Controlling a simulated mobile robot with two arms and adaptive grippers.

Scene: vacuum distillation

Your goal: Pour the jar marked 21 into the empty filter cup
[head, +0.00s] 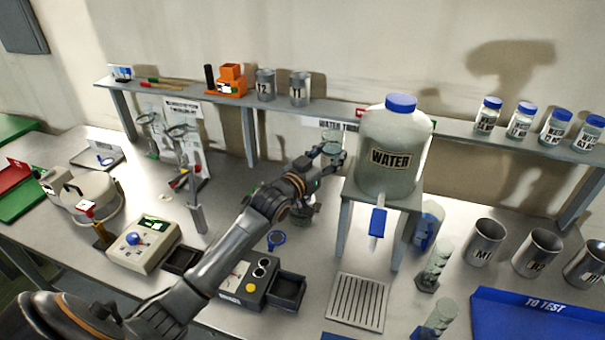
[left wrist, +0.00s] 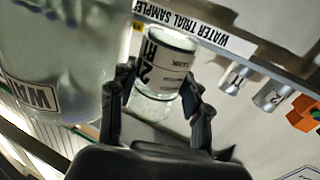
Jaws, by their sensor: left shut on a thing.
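My left gripper (head: 318,158) is shut on a small clear glass jar (head: 332,143), held in the air just left of the water tank and in front of the shelf. In the left wrist view the fingers (left wrist: 155,105) grip both sides of the jar (left wrist: 165,70). My right gripper is out of view.
The large water tank (head: 390,160) on its stand is close to the jar's right. The shelf (head: 340,113) runs behind, with cups T2 (head: 265,84) and T1 (head: 299,88). A black-and-grey device (head: 247,280) sits below my arm. Metal cups (head: 483,243) stand at right.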

